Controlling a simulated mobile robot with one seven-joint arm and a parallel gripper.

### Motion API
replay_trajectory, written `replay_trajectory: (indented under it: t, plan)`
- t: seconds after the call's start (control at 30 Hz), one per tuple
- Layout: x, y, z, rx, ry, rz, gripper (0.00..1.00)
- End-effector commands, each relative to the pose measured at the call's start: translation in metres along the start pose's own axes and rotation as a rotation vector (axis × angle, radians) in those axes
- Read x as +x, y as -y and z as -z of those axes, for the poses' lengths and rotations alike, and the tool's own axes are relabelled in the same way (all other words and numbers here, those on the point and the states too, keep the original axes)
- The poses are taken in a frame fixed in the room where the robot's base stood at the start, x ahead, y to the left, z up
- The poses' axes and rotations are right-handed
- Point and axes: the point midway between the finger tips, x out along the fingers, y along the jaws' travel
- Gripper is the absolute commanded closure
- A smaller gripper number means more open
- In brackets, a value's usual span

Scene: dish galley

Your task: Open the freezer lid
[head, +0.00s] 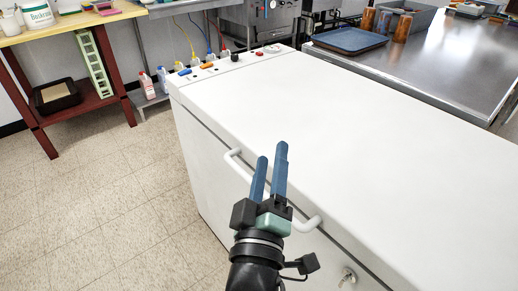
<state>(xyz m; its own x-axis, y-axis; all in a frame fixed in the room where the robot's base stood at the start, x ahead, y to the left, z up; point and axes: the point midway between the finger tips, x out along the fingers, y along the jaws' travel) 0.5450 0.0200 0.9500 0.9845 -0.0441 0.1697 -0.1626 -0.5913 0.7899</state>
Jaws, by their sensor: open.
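The white chest freezer fills the middle and right of the head view, with its flat lid (345,125) shut. A white bar handle (233,163) runs along the lid's front side, and its middle is hidden behind my gripper. A key lock (348,277) sits on the front, lower right of the handle. My gripper (271,160) has two blue fingers that point up and away over the handle and the lid's front edge. The fingers are apart, and nothing shows between them. I cannot tell whether the gripper touches the handle.
Tiled floor (105,210) is clear on the left. A wooden bench (60,30) with red legs stands at the back left. Several bottles stand behind the freezer's far end. A steel table (435,60) with a blue tray (350,40) stands close along the freezer's far side.

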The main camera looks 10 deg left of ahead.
Motion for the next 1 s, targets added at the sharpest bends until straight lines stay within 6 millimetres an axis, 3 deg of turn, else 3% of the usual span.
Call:
replay_trajectory:
  t: [0.1,0.2,0.3,0.43,0.67,1.0]
  plan:
    - [-0.029,0.042,-0.017,-0.229,0.060,0.145,0.48]
    - [-0.054,0.071,-0.030,-0.370,0.071,0.232,0.48]
    - [-0.072,0.089,-0.038,-0.456,0.071,0.287,0.48]
    - [-0.080,0.100,-0.042,-0.499,0.067,0.312,0.48]
    - [-0.054,0.107,-0.046,-0.499,0.065,0.308,0.48]
    - [0.004,0.125,-0.055,-0.497,0.067,0.309,0.48]
